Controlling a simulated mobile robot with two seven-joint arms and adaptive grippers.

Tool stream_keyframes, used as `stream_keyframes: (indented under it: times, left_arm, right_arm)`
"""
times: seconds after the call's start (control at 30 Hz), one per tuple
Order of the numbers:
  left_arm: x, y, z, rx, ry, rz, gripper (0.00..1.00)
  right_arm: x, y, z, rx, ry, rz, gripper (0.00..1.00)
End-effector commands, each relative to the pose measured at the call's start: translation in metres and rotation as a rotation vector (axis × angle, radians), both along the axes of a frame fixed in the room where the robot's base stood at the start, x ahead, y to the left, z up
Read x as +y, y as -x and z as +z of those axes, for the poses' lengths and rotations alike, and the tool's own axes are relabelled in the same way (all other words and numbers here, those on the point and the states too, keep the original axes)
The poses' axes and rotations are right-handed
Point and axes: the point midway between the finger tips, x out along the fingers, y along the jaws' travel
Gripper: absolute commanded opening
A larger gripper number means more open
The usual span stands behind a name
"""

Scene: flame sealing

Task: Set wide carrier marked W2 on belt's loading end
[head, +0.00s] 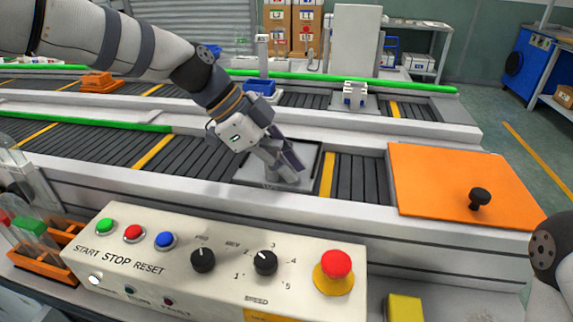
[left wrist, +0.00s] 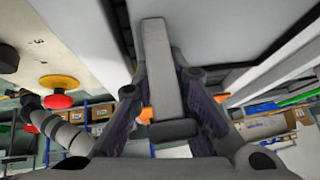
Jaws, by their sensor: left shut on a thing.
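A grey, square, shallow carrier (head: 250,174) is at the near belt (head: 205,158), left of the orange panel. A faint mark on its front edge is too small to read. My left gripper (head: 287,168) points down over the carrier's middle and is shut on its upright grey handle. In the left wrist view the handle (left wrist: 161,75) stands between the dark fingers of my left gripper (left wrist: 160,110), with the carrier's flat plate (left wrist: 215,32) beyond. I cannot tell whether the carrier touches the belt. My right gripper is out of view.
A control box (head: 220,262) with buttons, knobs and a red stop button (head: 336,264) stands in front of the belt. An orange panel (head: 440,180) with a black knob (head: 480,198) lies at the right. A second belt behind carries a white block (head: 355,93).

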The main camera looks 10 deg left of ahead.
Motion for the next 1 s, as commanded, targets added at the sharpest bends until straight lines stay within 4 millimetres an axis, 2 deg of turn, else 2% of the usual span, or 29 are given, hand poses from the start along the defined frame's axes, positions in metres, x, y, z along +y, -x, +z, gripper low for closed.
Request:
stream_keyframes:
  times: [0.2,0.23,0.3,0.63,0.77,1.0]
  left_arm:
    - [0.000,0.000,-0.001,-0.005,0.001,0.000,0.00]
    - [0.000,0.000,-0.002,-0.001,-0.001,-0.001,0.17]
    - [0.000,0.000,-0.002,-0.001,-0.001,-0.001,0.33]
    - [0.000,0.000,0.001,-0.002,-0.001,-0.001,0.34]
    - [0.013,0.002,0.021,-0.008,0.001,0.003,0.34]
    - [0.052,0.012,0.073,-0.007,0.000,0.002,0.34]
  right_arm:
    - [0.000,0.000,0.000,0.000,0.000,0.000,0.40]
    - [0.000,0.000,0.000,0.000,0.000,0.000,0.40]
    - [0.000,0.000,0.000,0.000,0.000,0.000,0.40]
    - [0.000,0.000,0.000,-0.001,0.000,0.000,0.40]
    - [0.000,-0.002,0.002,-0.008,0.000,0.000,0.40]
    - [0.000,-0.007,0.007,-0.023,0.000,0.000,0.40]
